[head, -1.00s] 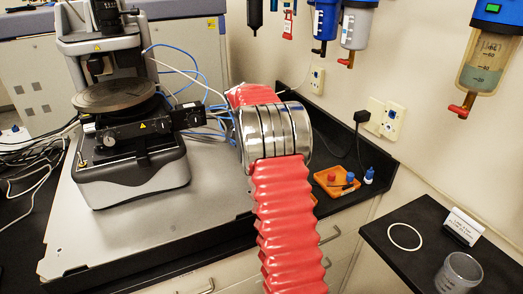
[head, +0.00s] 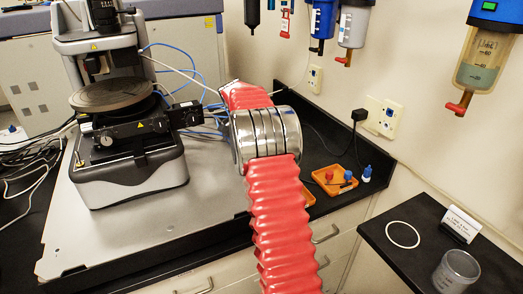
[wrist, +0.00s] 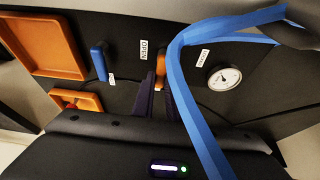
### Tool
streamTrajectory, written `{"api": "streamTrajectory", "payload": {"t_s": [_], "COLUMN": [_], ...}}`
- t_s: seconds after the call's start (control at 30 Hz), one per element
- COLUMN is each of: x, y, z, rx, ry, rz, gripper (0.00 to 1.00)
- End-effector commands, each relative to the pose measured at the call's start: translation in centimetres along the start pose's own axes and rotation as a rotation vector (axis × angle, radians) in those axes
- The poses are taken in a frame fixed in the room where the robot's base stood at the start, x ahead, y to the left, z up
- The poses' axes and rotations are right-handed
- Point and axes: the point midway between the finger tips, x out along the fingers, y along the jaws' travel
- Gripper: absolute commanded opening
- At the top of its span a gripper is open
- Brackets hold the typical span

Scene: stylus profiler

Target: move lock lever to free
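An orange lever (wrist: 161,66) stands upright on a dark panel in the wrist view. A small white label reading "OPEN" or similar (wrist: 145,50) is to its left, and another label (wrist: 202,58) is to its right. My gripper (wrist: 160,82) has its two dark fingers on either side of the lever's lower part. I cannot tell whether they touch it. In the head view my red-sleeved arm hides the gripper and lever. The stylus profiler (head: 128,150) stands at left on its grey base plate.
A round gauge (wrist: 223,78) is right of the lever, and a blue band (wrist: 187,95) crosses in front. An orange tray (head: 333,179) and a small blue bottle (head: 367,174) are on the dark bench. A side table (head: 400,262) holds a white ring (head: 403,223) and a clear jar (head: 457,272).

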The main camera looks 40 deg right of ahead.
Motion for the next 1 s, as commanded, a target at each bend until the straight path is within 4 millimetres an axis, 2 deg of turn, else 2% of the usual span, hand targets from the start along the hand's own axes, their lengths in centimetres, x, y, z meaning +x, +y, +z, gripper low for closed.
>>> {"api": "streamTrajectory", "payload": {"t_s": [0.27, 0.63, 0.77, 1.0], "x": [-0.1, -0.6, -1.9, -5.8], "y": [-0.1, 0.0, -0.1, -0.1], "z": [0.1, 0.0, 0.1, 0.1], "rx": [-0.001, -0.001, -0.001, 0.0], "ry": [-0.001, 0.0, 0.0, 0.0], "rz": [-0.001, -0.001, -0.002, -0.004], "gripper": [0.31, 0.31, 0.31, 0.31]}}
